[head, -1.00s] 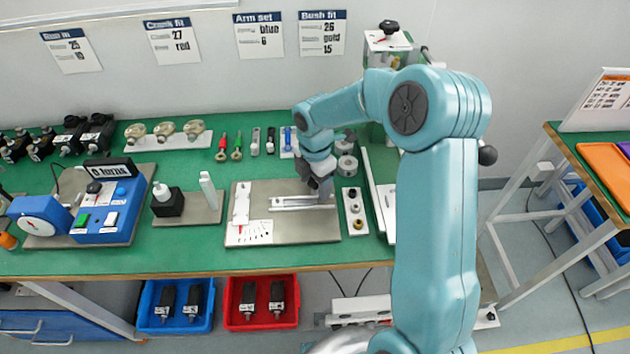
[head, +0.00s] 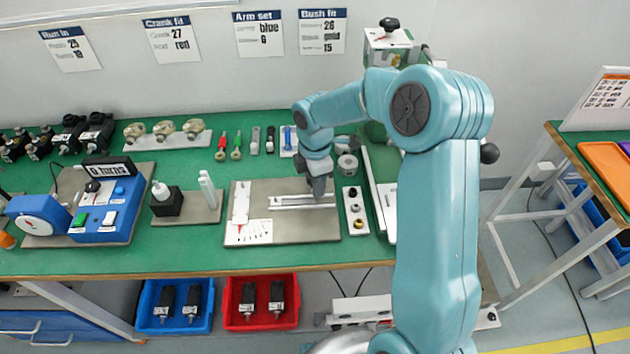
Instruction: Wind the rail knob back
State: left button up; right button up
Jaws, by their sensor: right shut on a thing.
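The slotted metal rail (head: 290,202) lies on a grey base plate (head: 280,230) in the middle of the green bench. A white upright strip (head: 241,203) and a white scale card (head: 250,232) with a red pointer are at the plate's left. My right gripper (head: 319,193) points down at the rail's right end. It is shut on the rail knob, which the fingers and wrist hide. My left gripper is out of view.
A blue counter box (head: 105,212) with a small black display stands at left. A bottle holder (head: 168,203) sits between it and the plate. A white strip of bushings (head: 355,211) lies just right of the plate.

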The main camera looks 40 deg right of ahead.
jog(key=shift+m+b, duration=0.3)
jog(key=shift+m, duration=1.4)
jog(key=o, duration=1)
jog(key=shift+o, duration=0.2)
jog(key=shift+r, duration=0.15)
notch_tip(320, 180, up, 16)
jog(key=p, duration=0.1)
